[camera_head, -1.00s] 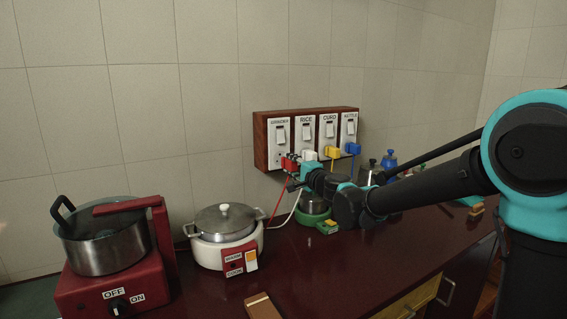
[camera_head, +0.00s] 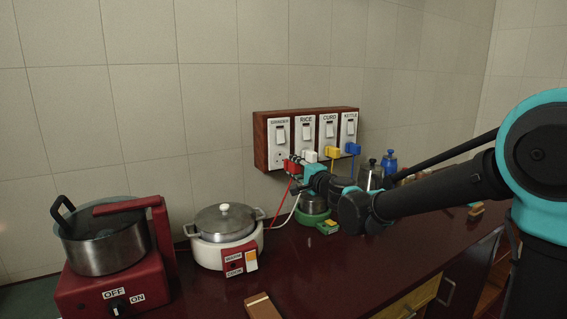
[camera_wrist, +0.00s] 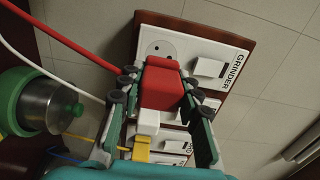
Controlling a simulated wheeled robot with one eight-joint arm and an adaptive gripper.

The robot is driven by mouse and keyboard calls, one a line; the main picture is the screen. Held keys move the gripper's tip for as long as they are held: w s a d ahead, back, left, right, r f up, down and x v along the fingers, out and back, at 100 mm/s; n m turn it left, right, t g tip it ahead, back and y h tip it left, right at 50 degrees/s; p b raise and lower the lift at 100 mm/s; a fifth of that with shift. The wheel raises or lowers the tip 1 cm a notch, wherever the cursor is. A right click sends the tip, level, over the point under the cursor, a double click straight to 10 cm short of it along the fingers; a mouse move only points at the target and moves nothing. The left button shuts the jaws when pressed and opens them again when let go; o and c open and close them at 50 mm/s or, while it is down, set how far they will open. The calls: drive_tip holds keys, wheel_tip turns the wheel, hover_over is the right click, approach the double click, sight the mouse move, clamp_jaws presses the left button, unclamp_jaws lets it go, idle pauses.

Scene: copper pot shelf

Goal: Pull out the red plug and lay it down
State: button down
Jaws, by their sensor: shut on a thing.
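My gripper (camera_head: 301,168) is shut on the red plug (camera_head: 290,167), just in front of the switchboard (camera_head: 260,142) on the wall. The wrist view shows the red plug (camera_wrist: 162,84) between the two fingers of my gripper (camera_wrist: 158,88). The GRINDER socket (camera_head: 279,156) is bare, and its holes also show in the wrist view (camera_wrist: 160,48). The plug is out of it and held clear of the board. A red cord (camera_head: 280,197) hangs from the plug down toward the counter.
White (camera_head: 310,155), yellow (camera_head: 332,152) and blue (camera_head: 353,149) plugs sit close to the right. Below are a rice cooker (camera_head: 228,255), a green-based pot (camera_head: 313,206) and a red grinder (camera_head: 85,293). A wooden block (camera_head: 262,306) lies at the front. The counter (camera_head: 325,270) is clear front right.

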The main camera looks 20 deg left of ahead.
drive_tip(key=s+d+f, duration=0.3)
drive_tip(key=f, duration=0.6)
drive_tip(key=s+d+f, duration=0.3)
drive_tip(key=s+f, duration=0.1)
drive_tip(key=f, duration=0.4)
drive_tip(key=shift+f, duration=0.4)
idle(1.7)
drive_tip(key=shift+s, duration=0.1)
